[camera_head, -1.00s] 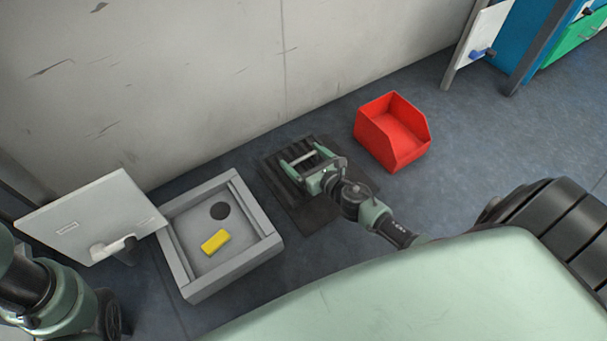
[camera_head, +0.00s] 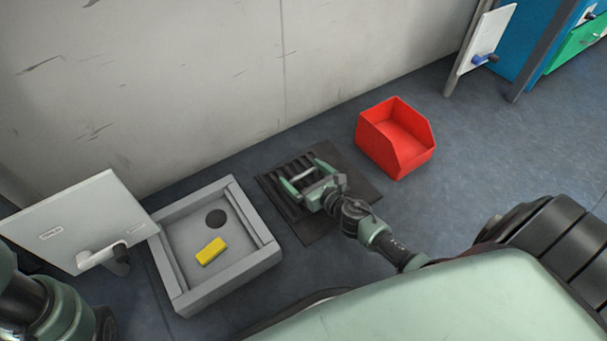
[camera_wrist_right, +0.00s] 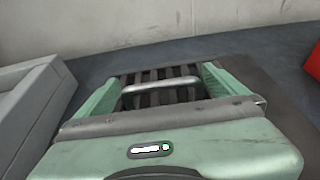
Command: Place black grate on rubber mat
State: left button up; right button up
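The black grate (camera_head: 272,188) is a slatted dark panel lying on or just above the left part of the dark rubber mat (camera_head: 352,171); any gap beneath it cannot be made out. It also shows in the right wrist view (camera_wrist_right: 180,72) beyond and between the fingers. My right gripper (camera_head: 305,176) is over the grate with its green fingers wide apart. A light grey bar spans the space between them; whether it belongs to the grate or gripper is unclear. My left arm shows at the lower left, but its fingers are out of view.
A grey tray (camera_head: 265,254) with a yellow block (camera_head: 211,251) stands left of the mat. A red bin (camera_head: 418,159) stands to its right. A pale panel with a handle (camera_head: 77,209) is at far left. The wall is behind; blue-grey floor lies open at right.

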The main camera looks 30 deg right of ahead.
jog(key=shift+r, duration=0.1)
jog(key=shift+s+r, duration=0.15)
jog(key=p+v, duration=0.1)
jog(key=v, duration=1)
jog(key=shift+s+r, duration=0.1)
jog(key=shift+s, duration=0.2)
